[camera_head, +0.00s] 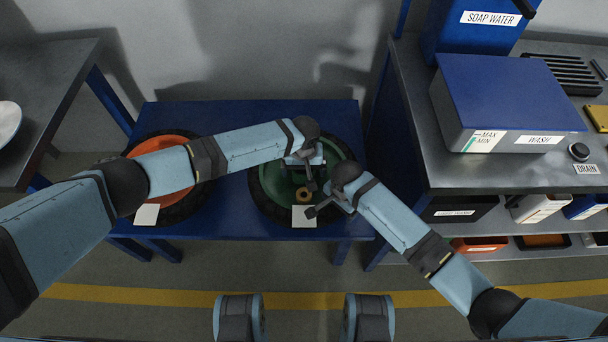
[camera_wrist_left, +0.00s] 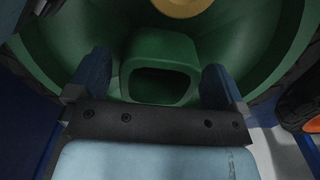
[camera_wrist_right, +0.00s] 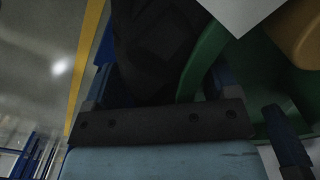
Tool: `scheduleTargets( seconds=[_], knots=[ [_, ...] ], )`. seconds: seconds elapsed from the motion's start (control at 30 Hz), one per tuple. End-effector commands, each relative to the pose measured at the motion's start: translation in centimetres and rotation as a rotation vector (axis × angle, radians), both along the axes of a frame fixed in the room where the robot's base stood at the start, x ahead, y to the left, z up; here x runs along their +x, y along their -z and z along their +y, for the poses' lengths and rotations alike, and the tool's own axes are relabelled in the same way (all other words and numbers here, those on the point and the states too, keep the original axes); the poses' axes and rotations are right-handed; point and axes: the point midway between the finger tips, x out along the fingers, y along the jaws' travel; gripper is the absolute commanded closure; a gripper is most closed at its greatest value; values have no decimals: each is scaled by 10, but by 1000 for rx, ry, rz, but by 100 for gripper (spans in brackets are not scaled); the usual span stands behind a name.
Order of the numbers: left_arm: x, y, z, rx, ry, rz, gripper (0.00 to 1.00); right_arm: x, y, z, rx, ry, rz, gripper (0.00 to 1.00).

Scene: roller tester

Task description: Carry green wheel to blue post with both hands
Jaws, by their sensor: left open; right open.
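The green wheel (camera_head: 270,182) with a black tyre lies flat on the blue low table, with a tan hub in its centre. My left gripper (camera_head: 309,178) is over the wheel's inside. In the left wrist view its open fingers (camera_wrist_left: 154,78) are on either side of a hollow green block (camera_wrist_left: 160,48) of the wheel; contact cannot be told. My right gripper (camera_head: 324,208) is open at the wheel's front right rim. In the right wrist view its fingers (camera_wrist_right: 158,85) have the black tyre and green rim (camera_wrist_right: 203,55) before them. I cannot identify the blue post.
An orange wheel (camera_head: 165,178) lies on the blue table (camera_head: 228,190) at left, partly under my left arm. White cards lie at both wheels. A steel bench (camera_head: 425,130) with a blue-topped wash box (camera_head: 505,95) stands at right. A grey table (camera_head: 45,90) is at far left.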

Motion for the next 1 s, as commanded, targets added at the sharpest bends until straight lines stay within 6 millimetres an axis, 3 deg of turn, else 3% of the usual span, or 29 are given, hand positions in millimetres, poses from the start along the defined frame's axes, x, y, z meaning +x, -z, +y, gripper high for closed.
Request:
scheduleTargets(
  seconds=[0.17, 0.6, 0.83, 1.0],
  knots=[
    [0, -17, 0, -2, 1, 0, 2, 0, 0, 1, 1, -1, -1, 19],
    [1, -104, 0, -2, 1, -2, 2, 0, 0, 1, 1, -1, -1, 19],
    [0, -119, 0, 1, -1, 0, 2, 0, -5, 1, 2, -1, -2, 19],
    [0, -120, 0, 1, -1, 0, 2, 0, -30, 1, 4, -1, -3, 19]
  ],
)
